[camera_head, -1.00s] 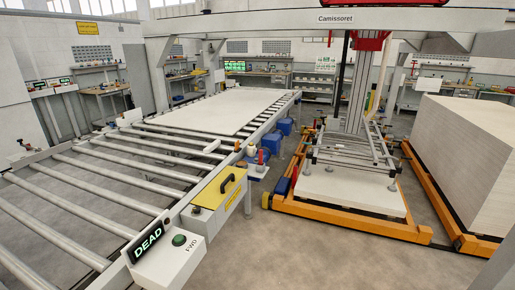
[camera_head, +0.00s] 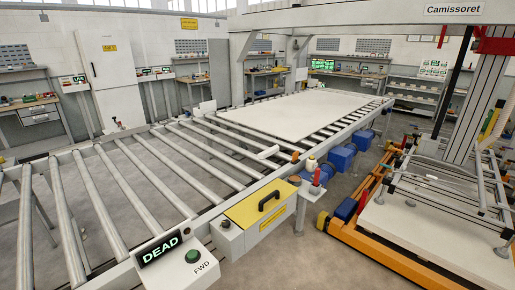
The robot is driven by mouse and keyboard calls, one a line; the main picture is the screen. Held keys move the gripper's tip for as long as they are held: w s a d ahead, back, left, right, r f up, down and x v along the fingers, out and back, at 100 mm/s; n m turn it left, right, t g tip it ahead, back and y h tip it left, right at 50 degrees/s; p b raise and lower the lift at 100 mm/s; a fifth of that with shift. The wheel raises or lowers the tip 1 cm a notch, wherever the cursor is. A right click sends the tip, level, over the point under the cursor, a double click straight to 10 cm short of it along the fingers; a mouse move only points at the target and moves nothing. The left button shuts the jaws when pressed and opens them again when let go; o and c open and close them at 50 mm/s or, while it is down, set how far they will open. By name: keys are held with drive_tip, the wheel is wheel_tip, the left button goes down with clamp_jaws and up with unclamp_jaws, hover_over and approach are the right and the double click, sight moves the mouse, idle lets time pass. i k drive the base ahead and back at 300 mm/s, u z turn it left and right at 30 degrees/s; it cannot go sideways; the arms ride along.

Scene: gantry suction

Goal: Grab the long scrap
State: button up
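No piece is clearly recognisable as the long scrap. A short pale strip (camera_head: 268,152) lies at the conveyor's near side rail, and I cannot tell whether it is the scrap. A large pale board (camera_head: 300,113) lies flat on the far part of the roller conveyor (camera_head: 228,207). My gripper and arm are not in view.
A control box reading DEAD (camera_head: 170,258) and a yellow-lidded box with a black handle (camera_head: 262,207) stand at the conveyor's near side. Blue motors (camera_head: 342,157) hang below its rail. An orange frame (camera_head: 395,255) with a suction gantry (camera_head: 455,180) stands right. Grey floor shows between.

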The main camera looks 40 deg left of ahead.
sight(269, 152)
drive_tip(key=u, duration=0.45)
drive_tip(key=i, duration=1.8)
drive_tip(key=u, duration=1.5)
drive_tip(key=i, duration=1)
drive_tip(key=u, duration=1.55)
drive_tip(key=i, duration=0.3)
drive_tip(key=u, duration=0.1)
